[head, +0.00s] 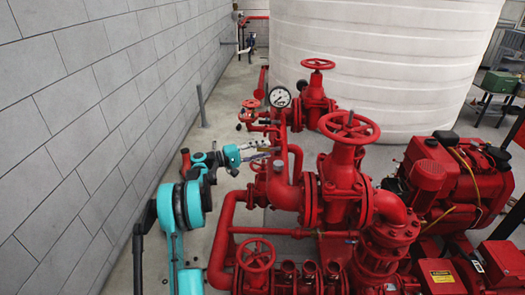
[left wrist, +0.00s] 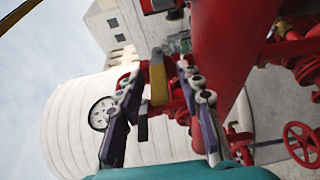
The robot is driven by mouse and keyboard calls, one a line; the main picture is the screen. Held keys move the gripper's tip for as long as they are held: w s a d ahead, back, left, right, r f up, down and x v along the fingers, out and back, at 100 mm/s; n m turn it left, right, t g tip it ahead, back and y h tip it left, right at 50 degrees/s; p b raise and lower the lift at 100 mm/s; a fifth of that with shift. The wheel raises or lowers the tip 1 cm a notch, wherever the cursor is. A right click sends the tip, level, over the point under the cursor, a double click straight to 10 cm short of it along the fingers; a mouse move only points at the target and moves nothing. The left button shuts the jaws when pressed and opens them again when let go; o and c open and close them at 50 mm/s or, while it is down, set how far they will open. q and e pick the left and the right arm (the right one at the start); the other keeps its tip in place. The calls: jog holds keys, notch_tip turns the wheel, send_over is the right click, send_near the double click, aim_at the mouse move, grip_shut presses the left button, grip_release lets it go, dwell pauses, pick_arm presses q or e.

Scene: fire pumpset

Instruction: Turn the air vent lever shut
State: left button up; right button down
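The air vent lever (left wrist: 158,84) looks yellow in the left wrist view. It stands between the two fingers of my left gripper (left wrist: 160,72), with a visible gap to each finger. The gripper is open around it; I cannot tell whether any part touches. A small grey-green fitting (left wrist: 180,43) shows just past the fingertips, beside a thick red pipe. In the head view my left gripper (head: 266,153) reaches in from the left to the red pipework. The lever is too small to make out there. My right gripper is in neither view.
A pressure gauge (head: 280,97) and red handwheels (head: 349,127) stand close by on the pipework. A red handwheel (head: 256,255) sits low at the front. A large white tank (head: 390,60) is behind. A grey block wall (head: 80,110) is at left, with a floor strip between.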

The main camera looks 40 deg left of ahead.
pick_arm(q)
jog(key=shift+s+a, duration=0.3)
jog(key=shift+a, duration=0.05)
jog(key=v, duration=1.1)
jog(key=shift+s, duration=0.1)
jog(key=shift+r, duration=0.1)
